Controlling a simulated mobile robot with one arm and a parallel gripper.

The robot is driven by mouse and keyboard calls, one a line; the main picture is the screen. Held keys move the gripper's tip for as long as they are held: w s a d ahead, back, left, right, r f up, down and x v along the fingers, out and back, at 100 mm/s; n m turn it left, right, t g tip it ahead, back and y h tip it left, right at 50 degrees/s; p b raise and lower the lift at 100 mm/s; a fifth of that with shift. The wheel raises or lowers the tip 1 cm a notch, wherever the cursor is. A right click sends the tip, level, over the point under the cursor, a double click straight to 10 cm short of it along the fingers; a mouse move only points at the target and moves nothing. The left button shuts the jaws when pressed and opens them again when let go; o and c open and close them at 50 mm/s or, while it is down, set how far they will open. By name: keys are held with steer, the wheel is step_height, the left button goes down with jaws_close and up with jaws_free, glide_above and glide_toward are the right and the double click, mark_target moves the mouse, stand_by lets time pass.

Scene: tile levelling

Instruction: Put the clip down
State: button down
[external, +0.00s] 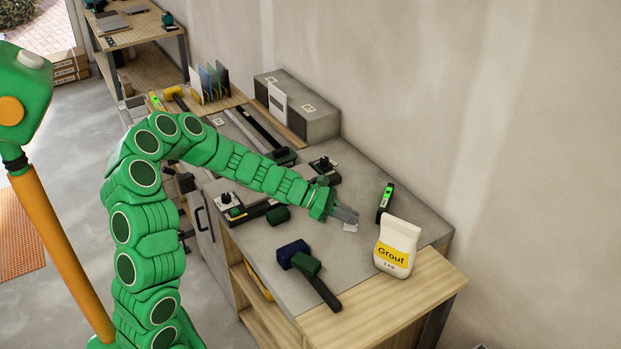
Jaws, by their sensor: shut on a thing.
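My gripper (346,214) reaches in from the left over the grey worktop (300,234), its grey fingers pointing right. A small white clip (350,227) shows at the fingertips, and the fingers are shut on it. The fingers hide part of the clip. It is low over the worktop, but I cannot tell whether it touches the surface.
A white and yellow grout bag (397,247) stands right of my gripper. A black and green device (386,203) lies behind the bag. A mallet (310,274) lies in front. Levelling tools (240,208) lie left, under my arm. Bare worktop lies between them.

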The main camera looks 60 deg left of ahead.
steer(key=w+f, duration=0.1)
steer(key=f, duration=0.1)
steer(key=w+f, duration=0.4)
steer(key=shift+w+a, duration=0.1)
steer(key=shift+a, duration=0.25)
steer(key=shift+f, duration=1.55)
steer(key=shift+f, duration=0.1)
steer(key=c, duration=1.2)
jaws_free()
steer(key=shift+c, duration=0.2)
steer(key=shift+v, duration=6.1)
